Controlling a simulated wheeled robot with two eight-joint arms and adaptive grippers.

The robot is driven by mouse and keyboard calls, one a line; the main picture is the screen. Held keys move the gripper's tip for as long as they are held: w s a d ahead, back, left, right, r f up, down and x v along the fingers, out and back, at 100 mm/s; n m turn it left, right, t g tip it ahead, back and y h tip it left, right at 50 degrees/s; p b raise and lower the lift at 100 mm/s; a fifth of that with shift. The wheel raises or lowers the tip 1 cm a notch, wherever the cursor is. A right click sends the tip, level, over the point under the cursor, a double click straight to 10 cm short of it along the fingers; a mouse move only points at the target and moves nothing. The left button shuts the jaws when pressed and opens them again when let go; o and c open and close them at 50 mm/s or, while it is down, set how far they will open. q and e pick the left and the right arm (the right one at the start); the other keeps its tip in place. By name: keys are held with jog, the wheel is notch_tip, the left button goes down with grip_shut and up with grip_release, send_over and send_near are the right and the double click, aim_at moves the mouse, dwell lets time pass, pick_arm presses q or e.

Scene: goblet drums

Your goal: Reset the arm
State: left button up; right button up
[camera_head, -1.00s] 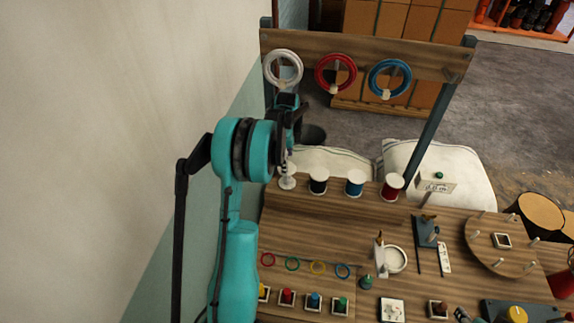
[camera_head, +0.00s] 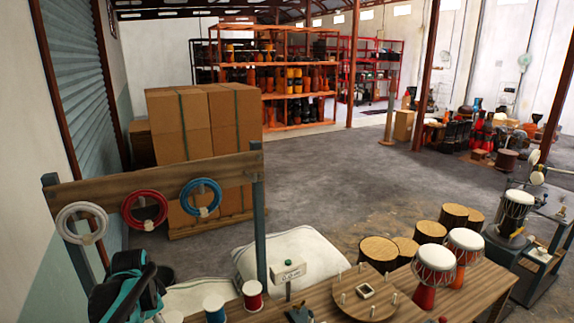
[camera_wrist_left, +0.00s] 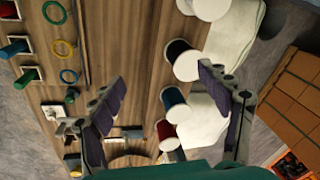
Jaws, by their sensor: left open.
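My left arm, teal and black, shows at the lower left of the head view (camera_head: 130,290), in front of the bench's left end; its fingertips cannot be made out there. In the left wrist view my left gripper (camera_wrist_left: 160,74) is open, its two dark-padded fingers wide apart with nothing held between them. Beyond the fingers are the wooden bench top (camera_wrist_left: 125,45) and a row of thread spools: white (camera_wrist_left: 210,8), black (camera_wrist_left: 182,60), blue (camera_wrist_left: 175,104) and red (camera_wrist_left: 166,134). My right gripper is not in view.
A rail (camera_head: 150,186) behind the bench carries white (camera_head: 82,222), red (camera_head: 144,210) and blue (camera_head: 201,198) coils. A round pegged board (camera_head: 366,292) and drums (camera_head: 434,272) stand to the right. The grey floor (camera_head: 330,180) beyond is largely clear.

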pick_arm(q)
jog(key=s+d+f+n+t+b, duration=0.2)
jog(key=s+d+f+n+b, duration=0.1)
jog(key=s+d, duration=0.5)
jog(key=s+d+f+n+t+b, duration=0.2)
jog(key=s+d+n, duration=0.3)
jog(key=s+d, duration=0.4)
jog(key=shift+s+f+t+h+b, duration=0.15)
jog(key=shift+f+t+h+b, duration=0.3)
jog(key=shift+b, duration=0.3)
